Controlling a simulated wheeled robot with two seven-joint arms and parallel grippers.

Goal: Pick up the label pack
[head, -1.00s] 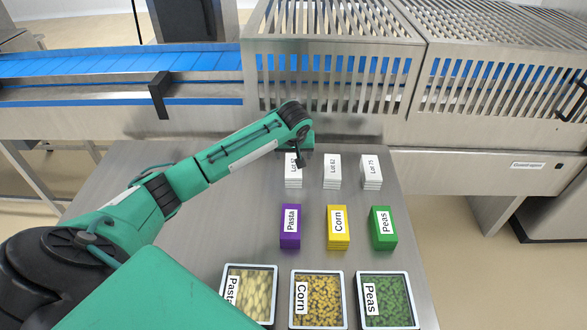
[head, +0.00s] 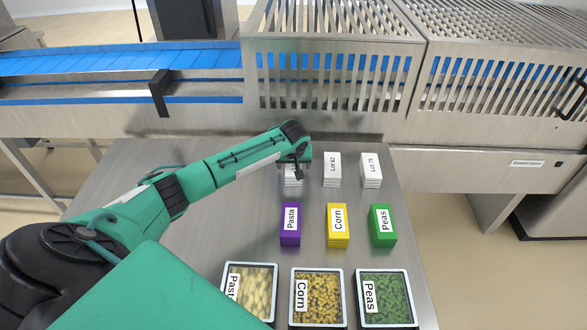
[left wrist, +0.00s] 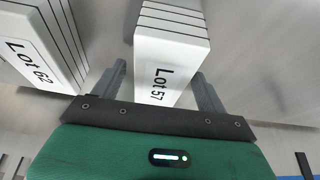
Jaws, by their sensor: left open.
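Three white label packs stand in a row at the back of the steel table. The left pack (head: 292,182) is mostly covered by my left gripper (head: 298,172) in the head view. In the left wrist view this Lot 57 pack (left wrist: 168,52) lies between the two grey fingers of the left gripper (left wrist: 158,76), which are open on either side of it. I cannot tell whether they touch it. The Lot 62 pack (head: 332,168) stands to its right, and the Lot 75 pack (head: 371,168) farther right. My right gripper is not in view.
In front stand purple Pasta (head: 290,232), yellow Corn (head: 338,240) and green Peas (head: 383,238) stacks. Food trays line the near edge, such as the Corn tray (head: 346,300). The sealer with its slatted guard (head: 330,20) and blue conveyor (head: 110,62) is behind. The table's left side is clear.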

